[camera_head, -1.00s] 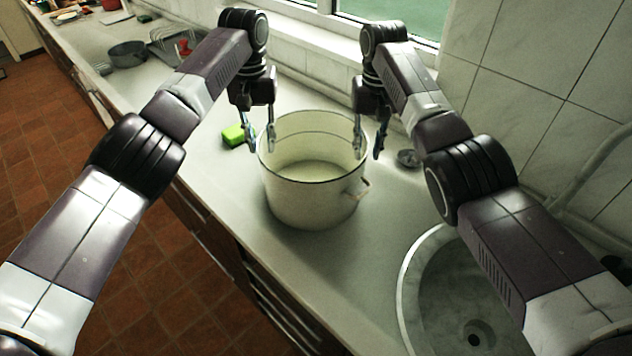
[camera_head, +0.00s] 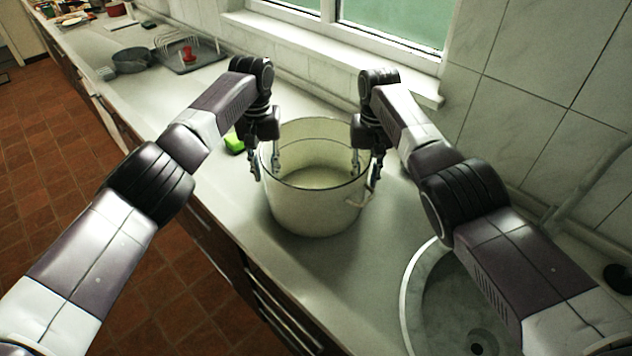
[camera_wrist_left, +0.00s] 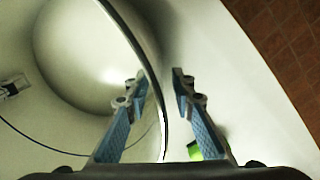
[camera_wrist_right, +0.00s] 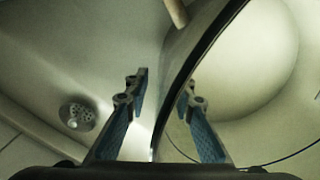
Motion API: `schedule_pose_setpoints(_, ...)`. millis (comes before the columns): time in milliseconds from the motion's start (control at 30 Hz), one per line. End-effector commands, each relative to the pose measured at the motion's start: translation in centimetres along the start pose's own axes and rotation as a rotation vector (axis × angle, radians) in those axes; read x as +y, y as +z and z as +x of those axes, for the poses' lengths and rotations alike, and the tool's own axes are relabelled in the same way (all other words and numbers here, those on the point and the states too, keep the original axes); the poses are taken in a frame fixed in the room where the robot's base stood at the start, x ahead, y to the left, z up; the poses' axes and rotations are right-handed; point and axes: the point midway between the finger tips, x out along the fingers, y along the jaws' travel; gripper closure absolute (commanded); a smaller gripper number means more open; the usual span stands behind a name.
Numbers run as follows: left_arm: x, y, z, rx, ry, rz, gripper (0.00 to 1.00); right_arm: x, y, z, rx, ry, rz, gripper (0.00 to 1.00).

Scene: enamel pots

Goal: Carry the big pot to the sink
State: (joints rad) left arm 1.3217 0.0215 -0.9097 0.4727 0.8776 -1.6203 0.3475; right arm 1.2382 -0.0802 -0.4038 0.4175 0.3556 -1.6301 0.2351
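The big pot (camera_head: 315,208) is cream enamel with a dark rim and stands upright on the counter, left of the round sink (camera_head: 425,290). Its inside looks empty. My left gripper (camera_head: 265,170) is open and straddles the pot's left rim, one finger inside and one outside; the rim (camera_wrist_left: 160,85) passes between the fingers in the left wrist view. My right gripper (camera_head: 364,162) is open and straddles the right rim the same way, as the right wrist view shows (camera_wrist_right: 160,95). A gap shows between fingers and wall on both sides. A handle (camera_wrist_right: 176,12) sticks out near the right gripper.
A grey pan (camera_head: 131,57) and a dish rack (camera_head: 188,52) stand farther back. The window wall and tiles bound the counter's far side.

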Motion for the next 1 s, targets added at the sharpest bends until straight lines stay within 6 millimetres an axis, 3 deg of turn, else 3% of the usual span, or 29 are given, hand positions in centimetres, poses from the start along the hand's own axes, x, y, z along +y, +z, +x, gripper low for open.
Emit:
schedule_pose_setpoints(367,0.0,0.02,0.48,0.0,0.0,0.0,0.78,-0.01,0.0,0.47,0.0,0.0,0.0,0.78)
schedule_pose_setpoints(567,-0.01,0.01,0.46,0.0,0.0,0.0,1.0,0.0,0.0,0.46,0.0,0.0,0.0,1.0)
schedule_pose_setpoints(1000,-0.06,-0.01,0.42,0.0,-0.001,0.0,1.0,0.06,-0.01,0.43,0.001,0.001,0.0,1.0)
